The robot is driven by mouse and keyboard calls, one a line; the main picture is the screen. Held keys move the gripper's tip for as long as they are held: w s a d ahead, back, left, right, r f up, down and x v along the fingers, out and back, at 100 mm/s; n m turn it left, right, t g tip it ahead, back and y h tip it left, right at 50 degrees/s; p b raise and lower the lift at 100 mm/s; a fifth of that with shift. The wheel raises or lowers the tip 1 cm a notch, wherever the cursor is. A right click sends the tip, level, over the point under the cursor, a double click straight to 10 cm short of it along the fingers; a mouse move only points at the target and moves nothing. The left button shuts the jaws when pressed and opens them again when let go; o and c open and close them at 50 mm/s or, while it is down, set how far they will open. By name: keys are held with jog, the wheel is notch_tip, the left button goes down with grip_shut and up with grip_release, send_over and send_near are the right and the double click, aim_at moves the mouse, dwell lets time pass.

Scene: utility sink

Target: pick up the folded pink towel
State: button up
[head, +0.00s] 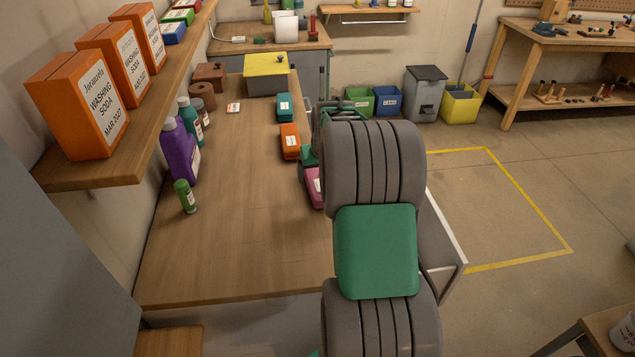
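The folded pink towel (314,187) lies on the wooden counter near its right edge. My grey and green arm hides its right part. A white label shows on it. My gripper (304,172) is at the far end of the arm, just above or at the far end of the pink towel, and mostly hidden behind the arm. Its fingers are too small and covered to tell whether they are open or shut, or whether they touch the towel.
A folded orange towel (290,141) and a teal one (285,107) lie farther back in the same row. A purple bottle (180,152) and a green bottle (185,196) stand at the left under a shelf (160,110) with orange boxes. The counter's near middle (240,230) is clear.

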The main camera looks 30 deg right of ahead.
aim_at(318, 178)
jog(key=p+x, duration=0.1)
jog(key=x, duration=0.4)
jog(key=shift+w+f, duration=0.1)
jog(key=shift+f, duration=0.15)
jog(key=shift+c, duration=0.4)
jog(key=shift+r, duration=0.1)
jog(key=c, duration=1.5)
